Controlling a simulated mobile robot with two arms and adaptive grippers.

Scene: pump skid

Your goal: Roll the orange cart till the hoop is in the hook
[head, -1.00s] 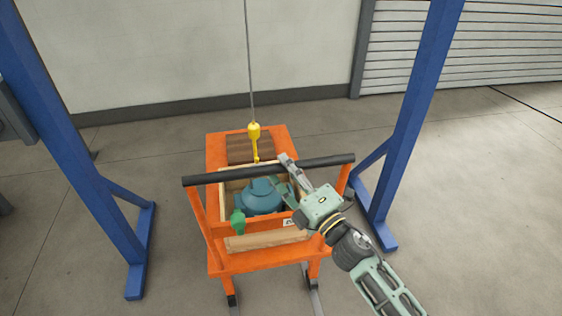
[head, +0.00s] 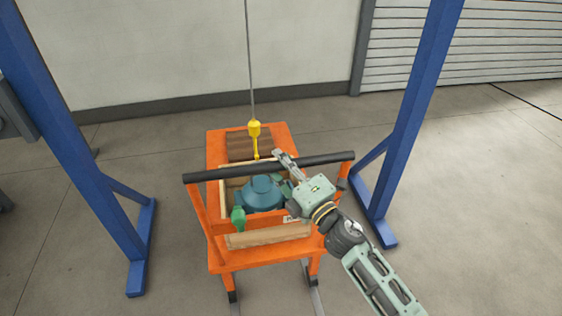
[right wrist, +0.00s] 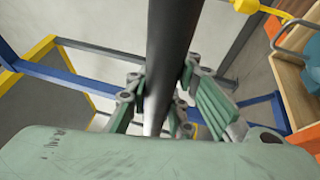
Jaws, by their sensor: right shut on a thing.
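The orange cart (head: 272,258) stands between the legs of a blue frame, with a black push bar (head: 225,173) across its near side. My right gripper (head: 283,166) is shut on this bar; the right wrist view shows the bar (right wrist: 168,60) between the fingers (right wrist: 165,95). A teal pump (head: 260,193) sits in a wooden crate (head: 222,180) on the cart. The yellow hook (head: 255,140) hangs on a cable over the cart, beyond the bar. I cannot make out the hoop clearly in the head view. My left gripper is not in view.
Blue posts (head: 60,120) and (head: 415,110) stand left and right, with braced feet on the floor. A pale wall and a shutter (head: 460,45) close off the back. Concrete floor is free between cart and wall. Rails run under the cart.

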